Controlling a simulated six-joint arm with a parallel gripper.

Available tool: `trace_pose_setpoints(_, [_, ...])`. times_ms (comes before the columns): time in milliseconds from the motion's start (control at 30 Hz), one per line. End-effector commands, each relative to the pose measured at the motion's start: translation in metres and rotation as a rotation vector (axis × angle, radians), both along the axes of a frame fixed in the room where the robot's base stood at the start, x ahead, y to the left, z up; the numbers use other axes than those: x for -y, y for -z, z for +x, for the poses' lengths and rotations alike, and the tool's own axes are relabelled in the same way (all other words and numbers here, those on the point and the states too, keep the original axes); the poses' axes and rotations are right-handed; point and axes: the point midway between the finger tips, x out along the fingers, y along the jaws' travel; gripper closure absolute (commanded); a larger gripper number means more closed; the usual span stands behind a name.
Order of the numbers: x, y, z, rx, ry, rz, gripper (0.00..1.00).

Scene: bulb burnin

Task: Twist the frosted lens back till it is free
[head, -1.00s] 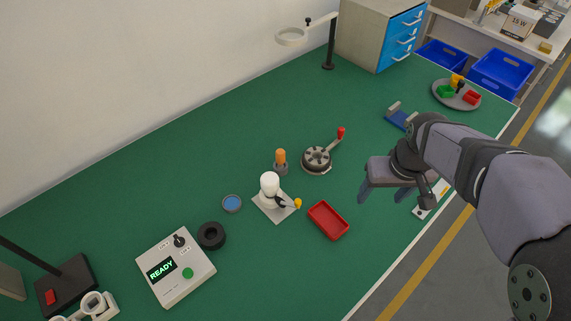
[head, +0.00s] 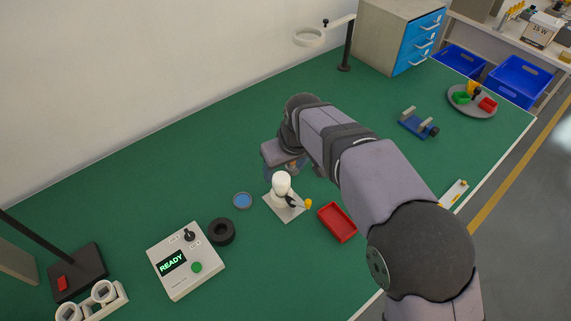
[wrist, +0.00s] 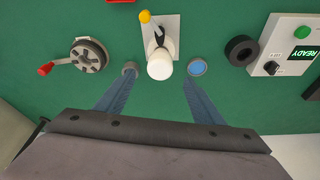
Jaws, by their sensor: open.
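The frosted lens (head: 281,184) is a white dome standing upright on a pale square plate (head: 283,212) with a small lever tipped with a yellow knob (head: 308,203). In the wrist view the white dome (wrist: 160,65) shows from above, just beyond the space between my fingertips. My gripper (wrist: 159,86) is open and empty, its two fingers pointing toward the lens on either side. In the head view my gripper (head: 287,163) hangs just behind the lens, partly hidden by my arm. I see no contact between fingers and lens.
A grey cylinder (wrist: 129,68) stands by my left fingertip in the wrist view. A blue disc (wrist: 197,67) lies near the other fingertip. A round fixture with a red handle (wrist: 88,56), a black ring (head: 222,231), a red tray (head: 338,222) and a READY box (head: 186,261) surround the plate.

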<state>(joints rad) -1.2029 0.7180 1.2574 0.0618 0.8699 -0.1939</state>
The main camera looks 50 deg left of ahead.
Motion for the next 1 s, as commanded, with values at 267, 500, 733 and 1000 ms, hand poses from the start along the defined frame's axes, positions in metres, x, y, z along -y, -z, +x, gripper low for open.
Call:
trace_pose_setpoints(267, [-0.009, 0.032, 0.002, -0.002, 0.0, -0.005, 0.38])
trace_pose_setpoints(500, [-0.015, 0.052, 0.003, 0.0, 0.001, -0.001, 0.38])
trace_pose_setpoints(733, [-0.017, 0.057, 0.004, 0.0, 0.001, -0.001, 0.38])
trace_pose_setpoints(1000, [-0.016, 0.057, 0.004, 0.0, 0.001, -0.001, 0.67])
